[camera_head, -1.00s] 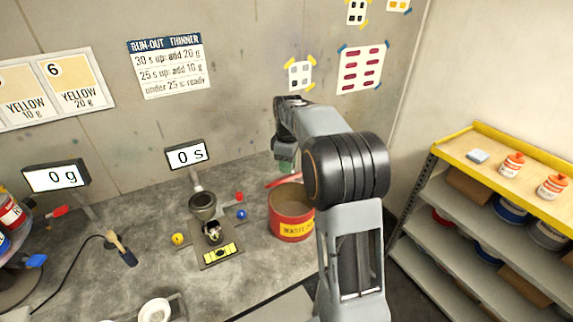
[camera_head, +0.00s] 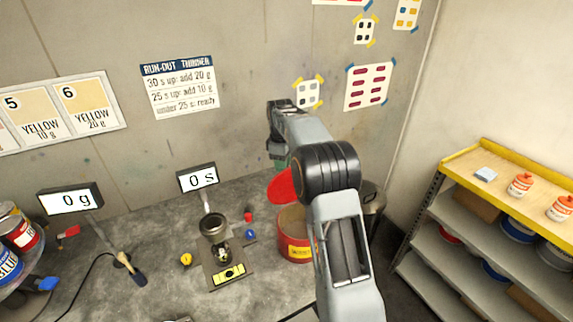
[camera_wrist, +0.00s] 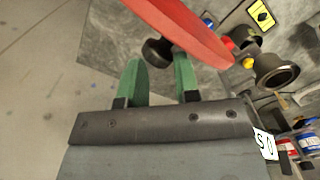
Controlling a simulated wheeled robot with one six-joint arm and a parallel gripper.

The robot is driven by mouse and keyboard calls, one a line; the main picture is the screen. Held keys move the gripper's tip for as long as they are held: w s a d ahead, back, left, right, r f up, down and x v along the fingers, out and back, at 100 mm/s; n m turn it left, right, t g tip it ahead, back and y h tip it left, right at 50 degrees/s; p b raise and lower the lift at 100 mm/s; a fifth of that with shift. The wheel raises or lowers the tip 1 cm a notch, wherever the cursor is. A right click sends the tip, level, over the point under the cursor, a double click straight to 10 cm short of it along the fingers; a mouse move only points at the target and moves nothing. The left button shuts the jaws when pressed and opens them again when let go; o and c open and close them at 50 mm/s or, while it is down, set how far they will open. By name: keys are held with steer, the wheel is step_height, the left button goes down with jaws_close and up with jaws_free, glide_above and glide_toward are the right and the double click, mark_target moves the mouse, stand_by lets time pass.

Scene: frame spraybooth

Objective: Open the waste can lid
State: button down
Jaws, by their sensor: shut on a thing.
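The waste can (camera_head: 295,248) is a red drum with a yellow label on the bench, partly hidden behind my arm. Its red lid (camera_head: 282,185) is tilted up steeply at the back, and part of the can's tan inside shows. In the wrist view the lid (camera_wrist: 190,28) is a red disc across the top, with a black knob (camera_wrist: 157,50) on it. My gripper (camera_wrist: 158,68) has its green fingers on either side of this knob, shut on it. In the head view my gripper (camera_head: 278,158) is mostly hidden by my arm, beside the lid.
The run-out stand (camera_head: 222,255) with a metal cup is left of the can, near small colored knobs and a timer display (camera_head: 198,178). A grey bin (camera_head: 372,197) is behind my arm. A yellow-topped shelf (camera_head: 505,175) is at right. The wall is close behind.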

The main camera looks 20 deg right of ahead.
steer(key=shift+g, duration=0.6)
steer(key=shift+w+f, duration=0.25)
steer(key=shift+f, duration=0.35)
steer(key=shift+w+f, duration=0.3)
steer(key=shift+f, duration=0.35)
steer(key=shift+w+f, duration=0.25)
steer(key=shift+f, duration=0.35)
steer(key=c, duration=1.3)
jaws_free()
steer(key=shift+r, duration=0.1)
steer(key=shift+c, duration=0.2)
steer(key=o, duration=0.3)
steer(key=shift+s+d+r, duration=0.1)
steer(key=shift+s+d, duration=0.1)
steer(key=shift+s, duration=0.15)
steer(key=shift+o, duration=1.3)
steer(key=shift+w+d, duration=0.25)
steer(key=shift+d, duration=0.1)
steer(key=shift+a, duration=0.2)
steer(key=shift+r, duration=0.1)
step_height(320, 180, up, 14)
steer(key=w, duration=0.1)
steer(key=shift+w+a+r, duration=0.15)
steer(key=shift+w+a, duration=0.1)
steer(key=shift+w, duration=0.15)
